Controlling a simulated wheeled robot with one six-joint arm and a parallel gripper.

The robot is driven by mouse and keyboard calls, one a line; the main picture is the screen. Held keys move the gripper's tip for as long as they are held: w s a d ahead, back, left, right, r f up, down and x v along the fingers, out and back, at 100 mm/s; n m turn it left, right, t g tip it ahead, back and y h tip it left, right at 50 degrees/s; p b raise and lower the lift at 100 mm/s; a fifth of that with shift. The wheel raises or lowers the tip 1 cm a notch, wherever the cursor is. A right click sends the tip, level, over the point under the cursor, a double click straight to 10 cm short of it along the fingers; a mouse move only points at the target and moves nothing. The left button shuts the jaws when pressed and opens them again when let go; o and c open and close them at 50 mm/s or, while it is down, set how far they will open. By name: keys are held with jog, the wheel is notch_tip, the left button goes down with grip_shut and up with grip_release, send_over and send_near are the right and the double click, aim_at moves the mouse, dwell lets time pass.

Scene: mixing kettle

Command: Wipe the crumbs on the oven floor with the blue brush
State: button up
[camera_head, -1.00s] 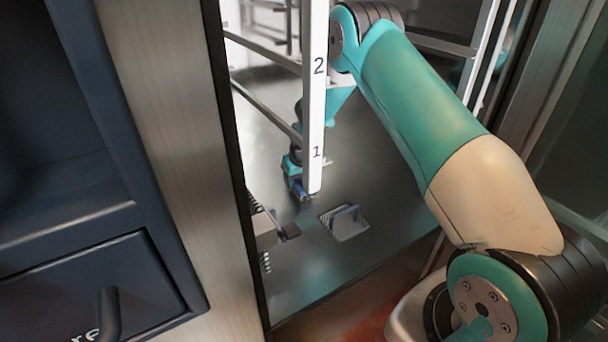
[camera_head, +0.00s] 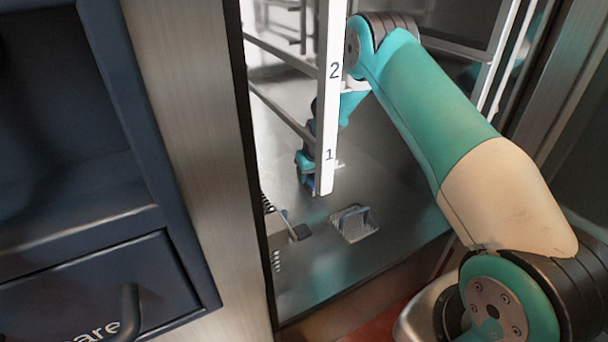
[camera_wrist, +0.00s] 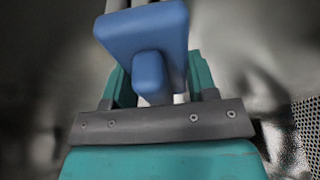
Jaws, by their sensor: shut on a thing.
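In the wrist view a blue block-shaped piece with a rounded stub, apparently the blue brush (camera_wrist: 150,35), sits between the fingers of my gripper (camera_wrist: 152,95). My gripper is shut on it. In the head view my gripper (camera_head: 310,184) is low over the grey oven floor (camera_head: 400,200), partly hidden behind the white rack post, and only a bit of blue shows there. I cannot tell whether the brush touches the floor. I cannot make out any crumbs.
The white rack post (camera_head: 328,110) with numbers 1 and 2 stands in front of my gripper. A mesh tray with a blue handle (camera_head: 355,224) lies on the floor nearby. A light block with a dark end (camera_head: 290,236) is at the left edge. Open floor lies to the right.

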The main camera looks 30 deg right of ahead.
jog(key=shift+s+d+f, duration=0.1)
jog(key=shift+d, duration=0.45)
notch_tip(320, 180, up, 6)
jog(key=p, duration=0.5)
notch_tip(320, 180, up, 3)
jog(key=p, duration=0.3)
jog(key=shift+r, duration=0.2)
